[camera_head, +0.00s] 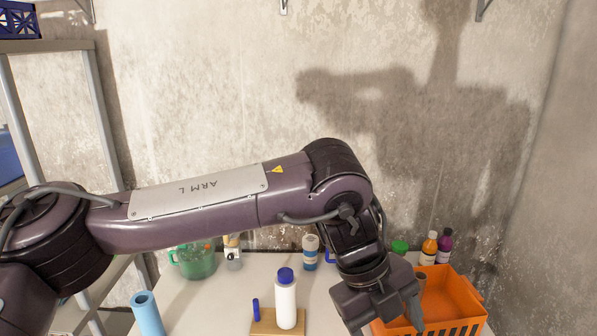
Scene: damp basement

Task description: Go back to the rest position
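My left arm reaches in from the left across the view and bends down at its elbow. My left gripper (386,314) points down at the left side of an orange crate (452,290) on the table, covering part of it. The fingertips run down near the bottom edge of the view, so I cannot tell whether they are apart or holding anything. My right gripper is not in view.
A metal shelf (102,110) stands left; bare walls close behind.

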